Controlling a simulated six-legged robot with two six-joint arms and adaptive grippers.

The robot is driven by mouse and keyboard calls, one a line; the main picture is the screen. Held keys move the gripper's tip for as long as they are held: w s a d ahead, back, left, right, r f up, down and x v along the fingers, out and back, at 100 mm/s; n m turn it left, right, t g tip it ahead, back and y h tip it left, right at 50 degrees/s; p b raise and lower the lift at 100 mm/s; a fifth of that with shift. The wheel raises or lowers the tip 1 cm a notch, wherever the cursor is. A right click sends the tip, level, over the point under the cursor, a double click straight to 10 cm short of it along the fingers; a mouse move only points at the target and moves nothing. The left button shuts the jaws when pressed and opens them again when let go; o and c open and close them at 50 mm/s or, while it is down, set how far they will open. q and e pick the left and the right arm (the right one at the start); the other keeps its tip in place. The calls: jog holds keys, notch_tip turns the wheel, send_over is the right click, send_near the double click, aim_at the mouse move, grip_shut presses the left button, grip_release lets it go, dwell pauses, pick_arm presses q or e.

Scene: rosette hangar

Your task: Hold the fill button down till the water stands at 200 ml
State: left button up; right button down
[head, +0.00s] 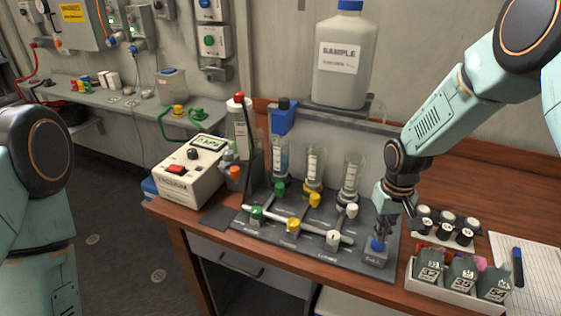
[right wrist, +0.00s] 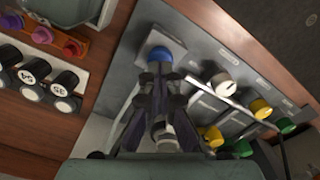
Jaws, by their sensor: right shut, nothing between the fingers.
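The blue fill button (head: 378,245) sits on a grey block at the right end of the dispensing panel (head: 322,259). My right gripper (head: 381,228) is shut and empty, pointing down with its fingertips right at the button. In the right wrist view the blue button (right wrist: 160,54) shows just beyond the fingertips (right wrist: 160,76); I cannot tell whether it is pressed. Three clear graduated cylinders stand behind: left (head: 281,156), middle (head: 316,166) and right (head: 352,178). The left one looks bluish inside; the water level cannot be read. My left gripper is out of view.
Green (head: 256,214), yellow (head: 293,227) and white (head: 333,239) valve knobs line the panel. A sample bottle (head: 345,60) stands on a shelf above. Black-capped vials (head: 447,228) and a white tray (head: 455,289) of pouches are close right of my gripper. A meter box (head: 190,170) is left.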

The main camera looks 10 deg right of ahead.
jog(key=shift+f+b, duration=0.6)
jog(key=shift+f, duration=0.6)
jog(key=shift+s+f, duration=0.1)
jog(key=shift+s+a+f, duration=0.1)
jog(key=shift+s+f, duration=0.05)
jog(key=shift+s, duration=0.05)
dwell(0.9)
dwell(1.3)
jog(key=shift+r+p, duration=0.5)
jog(key=shift+p, duration=0.05)
jog(key=shift+w+r, duration=0.15)
jog(key=shift+r, duration=0.05)
notch_tip(320, 180, up, 6)
jog(key=p, duration=0.6)
jog(key=shift+w+r, duration=0.15)
jog(key=shift+r, duration=0.05)
jog(key=shift+f, duration=0.1)
